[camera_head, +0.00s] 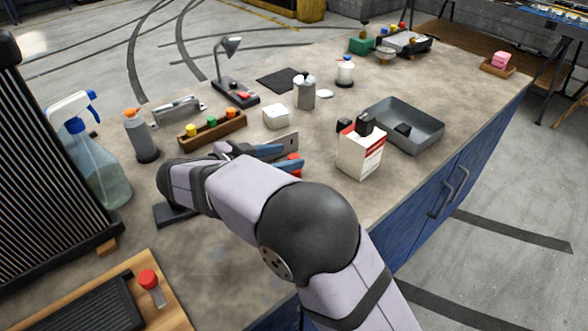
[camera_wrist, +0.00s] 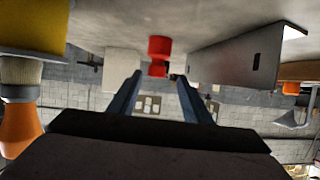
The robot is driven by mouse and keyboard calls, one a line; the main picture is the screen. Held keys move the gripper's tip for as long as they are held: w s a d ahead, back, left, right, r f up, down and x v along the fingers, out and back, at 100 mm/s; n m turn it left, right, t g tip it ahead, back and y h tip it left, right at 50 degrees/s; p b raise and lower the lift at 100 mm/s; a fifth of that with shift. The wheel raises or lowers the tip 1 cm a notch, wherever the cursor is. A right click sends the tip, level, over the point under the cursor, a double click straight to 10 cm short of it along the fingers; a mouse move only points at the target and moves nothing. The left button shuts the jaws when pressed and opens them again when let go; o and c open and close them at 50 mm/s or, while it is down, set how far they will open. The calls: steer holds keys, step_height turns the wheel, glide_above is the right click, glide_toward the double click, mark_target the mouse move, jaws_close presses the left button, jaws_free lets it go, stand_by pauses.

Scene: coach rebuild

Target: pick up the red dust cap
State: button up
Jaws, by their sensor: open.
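The red dust cap (camera_head: 294,158) stands on the workbench, mostly hidden behind the blue fingers of my gripper (camera_head: 288,162) in the head view. In the wrist view, which appears upside down, the red cap (camera_wrist: 159,48) is at top centre, with a wider end and a narrower waist. It lies ahead of the gap between the two fingertips (camera_wrist: 159,84). My gripper is open and empty, with the cap about centred between the finger lines. I cannot tell the exact distance to it.
A grey metal bracket (camera_wrist: 240,60) stands close beside the cap. A white-red carton (camera_head: 360,152) and grey tray (camera_head: 415,132) are to the right. A wooden rack (camera_head: 212,132) and white block (camera_head: 276,117) stand behind. A red-knobbed tool (camera_head: 148,281) lies front left.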

mark_target(299, 156)
steer(key=shift+s+d+p+x, duration=0.15)
steer(key=shift+p+x, duration=0.5)
steer(key=shift+x, duration=0.85)
steer(key=shift+s+d+p+x, duration=0.15)
steer(key=shift+p+x, duration=0.45)
steer(key=shift+x, duration=0.9)
steer(key=shift+w+d+f, duration=0.35)
steer(key=shift+w+f, duration=0.15)
steer(key=c, duration=1.1)
